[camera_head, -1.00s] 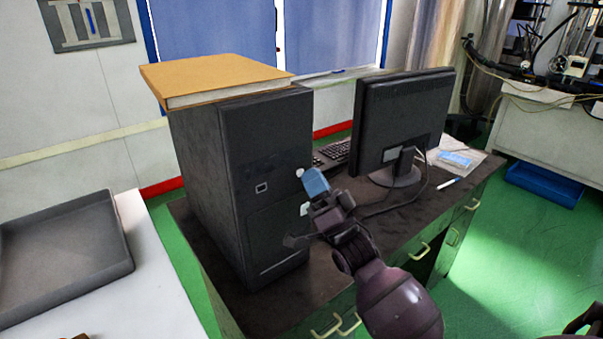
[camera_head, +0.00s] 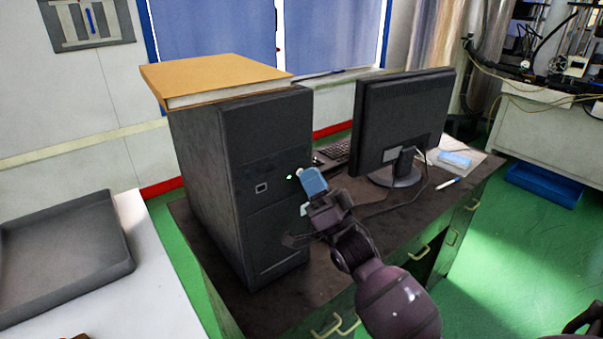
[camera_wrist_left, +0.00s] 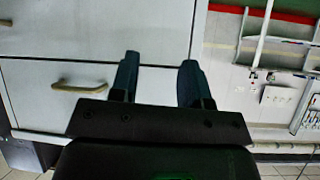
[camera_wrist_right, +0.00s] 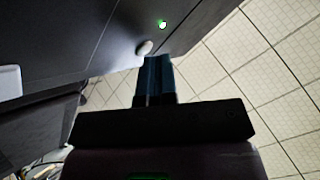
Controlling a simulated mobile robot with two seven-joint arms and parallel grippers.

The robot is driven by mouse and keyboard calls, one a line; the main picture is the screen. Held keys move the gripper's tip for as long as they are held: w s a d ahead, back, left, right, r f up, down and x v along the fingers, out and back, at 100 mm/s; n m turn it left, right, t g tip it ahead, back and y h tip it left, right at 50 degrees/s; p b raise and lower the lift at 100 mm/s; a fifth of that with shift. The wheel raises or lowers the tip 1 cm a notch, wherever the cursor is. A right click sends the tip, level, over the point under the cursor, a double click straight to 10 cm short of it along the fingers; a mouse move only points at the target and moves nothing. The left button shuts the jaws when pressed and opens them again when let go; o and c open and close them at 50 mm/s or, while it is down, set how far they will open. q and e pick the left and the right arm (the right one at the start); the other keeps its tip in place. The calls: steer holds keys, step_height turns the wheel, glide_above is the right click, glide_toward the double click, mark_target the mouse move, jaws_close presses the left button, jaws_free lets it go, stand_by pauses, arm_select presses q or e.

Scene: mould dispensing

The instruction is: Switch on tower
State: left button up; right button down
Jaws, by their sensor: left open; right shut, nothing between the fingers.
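The black computer tower (camera_head: 250,190) stands upright on the dark desk, its front facing right and toward me. A small green light (camera_head: 289,177) glows on its front; it also shows in the right wrist view (camera_wrist_right: 162,24). A pale round button (camera_wrist_right: 144,47) is on the front panel near that light. My right gripper (camera_head: 308,177) is shut and empty, its blue fingertips at the button; I cannot tell whether they touch it. My left gripper (camera_wrist_left: 160,62) is open and empty, in front of pale drawers, and is outside the head view.
A tan-covered book (camera_head: 215,78) lies on top of the tower. A monitor (camera_head: 405,120) and keyboard (camera_head: 335,154) are on the desk to the right. A grey tray (camera_head: 60,260) is on the white table at left. A drawer handle (camera_wrist_left: 80,87) is near my left gripper.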

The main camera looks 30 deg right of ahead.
arm_select(q)
steer(key=shift+w+a+r+p, duration=0.15)
steer(key=shift+r+p, duration=0.15)
steer(key=shift+r, duration=0.2)
arm_select(e)
steer(key=shift+s, duration=0.75)
arm_select(q)
steer(key=shift+w+r+t+p, duration=0.15)
steer(key=shift+w+r+p, duration=0.2)
steer(key=shift+r, duration=0.3)
steer(key=shift+w+r+t+p, duration=0.1)
steer(key=shift+r+t+p, duration=0.05)
steer(key=shift+r+p, duration=0.4)
arm_select(e)
steer(key=s, duration=0.5)
steer(key=shift+d, duration=0.25)
